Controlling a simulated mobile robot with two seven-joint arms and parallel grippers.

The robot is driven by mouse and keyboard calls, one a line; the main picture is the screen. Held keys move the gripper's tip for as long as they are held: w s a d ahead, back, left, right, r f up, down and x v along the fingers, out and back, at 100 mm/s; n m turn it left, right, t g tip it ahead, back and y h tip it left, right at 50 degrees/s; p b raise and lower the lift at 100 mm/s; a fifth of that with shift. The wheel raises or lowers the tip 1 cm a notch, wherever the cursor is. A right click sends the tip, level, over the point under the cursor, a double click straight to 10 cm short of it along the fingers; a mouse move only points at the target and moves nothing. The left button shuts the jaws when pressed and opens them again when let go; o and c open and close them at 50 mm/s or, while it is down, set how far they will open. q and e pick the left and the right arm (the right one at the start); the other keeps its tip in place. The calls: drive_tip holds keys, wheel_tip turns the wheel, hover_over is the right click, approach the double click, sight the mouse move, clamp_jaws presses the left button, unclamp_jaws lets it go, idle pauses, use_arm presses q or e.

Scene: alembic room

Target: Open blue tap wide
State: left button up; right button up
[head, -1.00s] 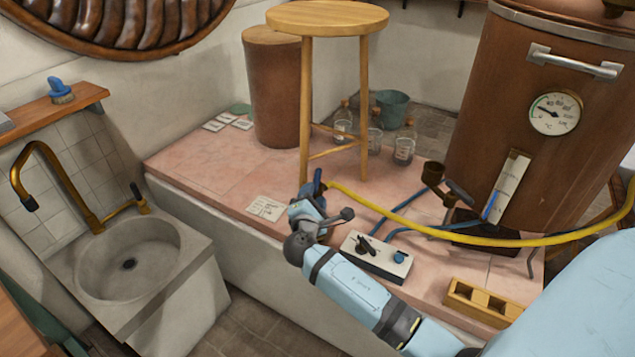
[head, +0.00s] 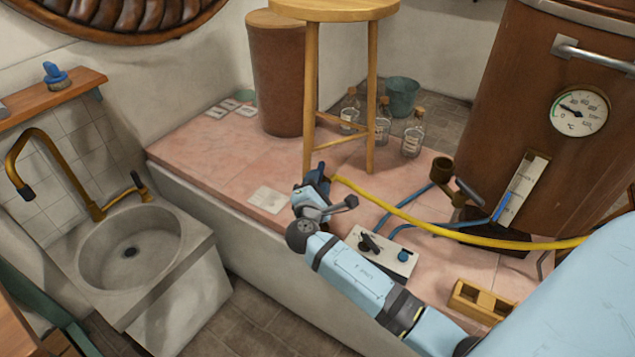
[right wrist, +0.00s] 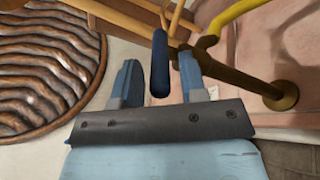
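The blue tap handle (right wrist: 160,65) is a dark blue rod in the right wrist view, hanging by a brass pipe (right wrist: 215,62). My right gripper (right wrist: 158,80) is open, with one finger on each side of the handle; a gap shows on both sides. Whether a finger touches it, I cannot tell. In the head view my right gripper (head: 318,180) is by the end of the yellow hose, over the pink tiled platform; the handle is mostly hidden there by the gripper. My left gripper is not in view.
The yellow hose (head: 430,222) runs right from beside the gripper. A wooden stool (head: 308,90) stands close behind it. A copper boiler (head: 540,150) stands right, a stone sink (head: 125,250) left.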

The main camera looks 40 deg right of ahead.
clamp_jaws()
drive_tip(key=m+g+h, duration=0.2)
drive_tip(key=w+m+g, duration=0.1)
drive_tip(key=shift+a+g+h+b, duration=0.3)
drive_tip(key=shift+a+g+h, duration=0.05)
drive_tip(key=shift+g+h, duration=0.05)
drive_tip(key=shift+r, duration=0.1)
drive_tip(key=shift+o, duration=1)
unclamp_jaws()
